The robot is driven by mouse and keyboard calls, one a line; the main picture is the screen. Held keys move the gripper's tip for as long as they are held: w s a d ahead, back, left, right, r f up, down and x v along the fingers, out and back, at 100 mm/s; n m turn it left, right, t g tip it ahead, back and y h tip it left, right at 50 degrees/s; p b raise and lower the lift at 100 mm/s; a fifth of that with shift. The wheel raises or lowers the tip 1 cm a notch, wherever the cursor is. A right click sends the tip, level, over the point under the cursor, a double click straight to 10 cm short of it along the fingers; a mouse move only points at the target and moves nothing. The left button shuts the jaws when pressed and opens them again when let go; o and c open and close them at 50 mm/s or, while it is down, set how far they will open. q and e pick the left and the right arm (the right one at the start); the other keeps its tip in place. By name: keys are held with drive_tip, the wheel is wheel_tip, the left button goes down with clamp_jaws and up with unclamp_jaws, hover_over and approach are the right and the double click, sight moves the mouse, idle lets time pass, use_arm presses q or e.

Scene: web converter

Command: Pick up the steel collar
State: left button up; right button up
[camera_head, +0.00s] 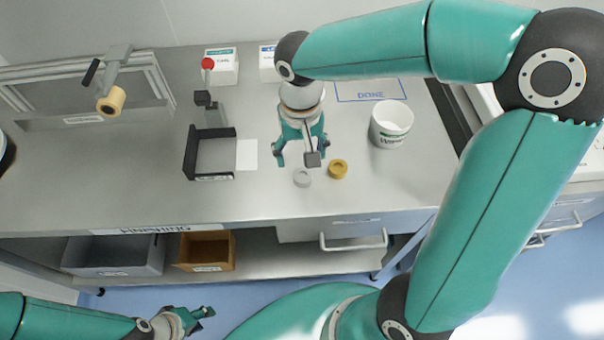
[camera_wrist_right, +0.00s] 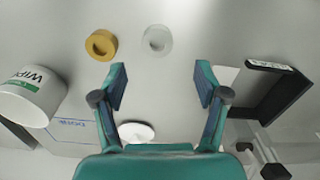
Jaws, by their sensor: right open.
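The steel collar (camera_head: 302,178) is a small grey ring lying flat on the bench. It also shows in the right wrist view (camera_wrist_right: 157,40), beyond the fingertips and roughly between their lines. A brass-coloured ring (camera_head: 338,169) lies just right of it in the head view, and at its left in the right wrist view (camera_wrist_right: 101,45). My right gripper (camera_head: 301,160) is open and empty, over the bench close to the steel collar; its fingers also show in the right wrist view (camera_wrist_right: 161,85). My left gripper (camera_head: 202,314) is low at the bottom left, away from the bench; its jaw state is unclear.
A white wipes tub (camera_head: 391,125) stands right of the right gripper. A black bracket frame (camera_head: 190,152) and a white card (camera_head: 247,155) are at its left. A blue DONE outline (camera_head: 370,97) is behind. Grey (camera_head: 115,262) and orange (camera_head: 206,254) bins sit below.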

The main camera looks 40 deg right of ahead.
sight(302, 174)
wheel_tip(302, 174, down, 2)
drive_tip(key=shift+s+f, duration=0.1)
drive_tip(key=shift+s, duration=0.05)
drive_tip(key=shift+d+f+p, duration=0.1)
drive_tip(key=shift+f+p, duration=0.35)
drive_tip(key=shift+f, duration=2)
clamp_jaws()
drive_tip(key=shift+r, duration=0.1)
